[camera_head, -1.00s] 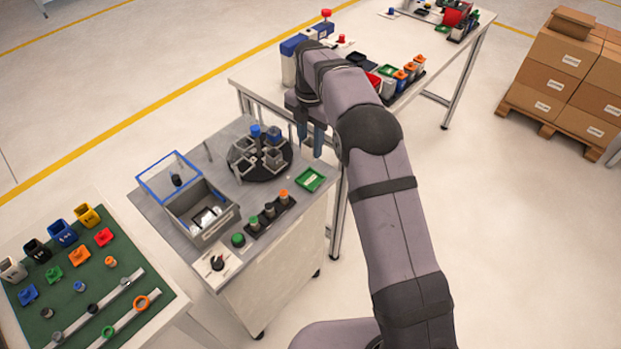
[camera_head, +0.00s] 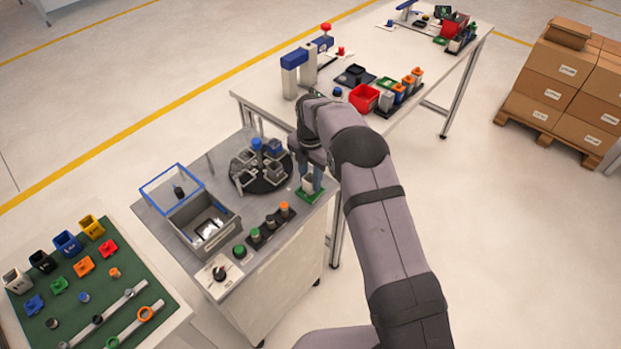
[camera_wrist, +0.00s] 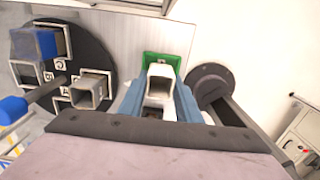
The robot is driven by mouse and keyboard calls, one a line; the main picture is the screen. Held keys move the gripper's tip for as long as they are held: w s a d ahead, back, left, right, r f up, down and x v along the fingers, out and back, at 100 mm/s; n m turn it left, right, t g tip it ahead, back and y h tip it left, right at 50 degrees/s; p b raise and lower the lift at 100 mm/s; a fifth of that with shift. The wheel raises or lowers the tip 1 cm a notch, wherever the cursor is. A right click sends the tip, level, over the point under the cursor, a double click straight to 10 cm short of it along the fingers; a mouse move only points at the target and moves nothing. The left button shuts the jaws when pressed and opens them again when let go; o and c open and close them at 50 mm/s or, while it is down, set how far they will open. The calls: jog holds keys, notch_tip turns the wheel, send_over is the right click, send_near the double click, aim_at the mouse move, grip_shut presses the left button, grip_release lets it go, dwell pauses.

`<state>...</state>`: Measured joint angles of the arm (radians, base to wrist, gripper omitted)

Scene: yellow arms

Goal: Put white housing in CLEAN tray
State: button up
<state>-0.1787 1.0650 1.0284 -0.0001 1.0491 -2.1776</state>
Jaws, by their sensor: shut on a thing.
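My gripper (camera_head: 311,179) is shut on the white housing (camera_head: 308,184), with one blue-grey finger on each side of it. The housing is upright, right over the small green tray (camera_head: 308,195) at the right edge of the grey bench. I cannot tell whether its base touches the tray floor. In the wrist view, the open top of the housing (camera_wrist: 160,71) faces the camera between the fingers. The green tray (camera_wrist: 152,56) shows around its far end. The fingers and housing hide most of the tray, and no label on it is readable.
A dark round fixture (camera_head: 262,170) with grey square holders stands close left of the tray. A strip with buttons (camera_head: 270,228) lies in front of it. A grey bin (camera_head: 203,222) with a blue-framed lid is further left. A white table (camera_head: 420,65) is behind.

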jog(key=shift+f, duration=0.5)
jog(key=shift+f, duration=0.2)
jog(key=o, duration=1)
jog(key=shift+r, duration=0.1)
notch_tip(320, 180, up, 12)
jog(key=b, duration=0.3)
jog(key=shift+r, duration=0.15)
jog(key=shift+s, duration=0.1)
